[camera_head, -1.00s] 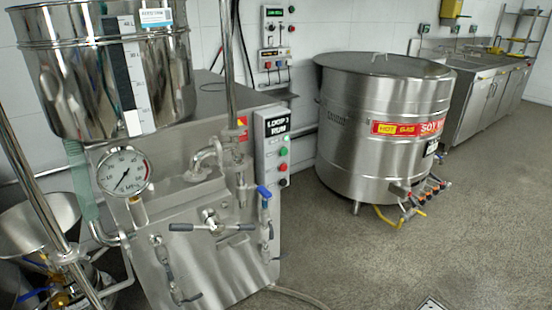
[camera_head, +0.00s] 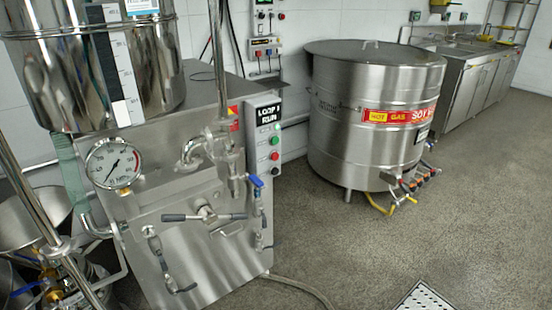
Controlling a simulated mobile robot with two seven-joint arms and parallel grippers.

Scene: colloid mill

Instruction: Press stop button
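A narrow control box (camera_head: 264,140) stands upright on the right side of the steel colloid mill (camera_head: 195,250). Its sign (camera_head: 269,112) reads "LOOP" and "RUN". Below the sign are a green button (camera_head: 276,141), a red button (camera_head: 274,156) and a dark button (camera_head: 274,168) in a column. The red button is the likely stop button, but its label is too small to read. Neither of my grippers is in view.
A pressure gauge (camera_head: 113,163), a valve handle (camera_head: 204,217) and a blue-handled valve (camera_head: 256,181) stick out from the mill. A large steel vat (camera_head: 365,150) stands to the right. A floor drain (camera_head: 423,297) lies in front.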

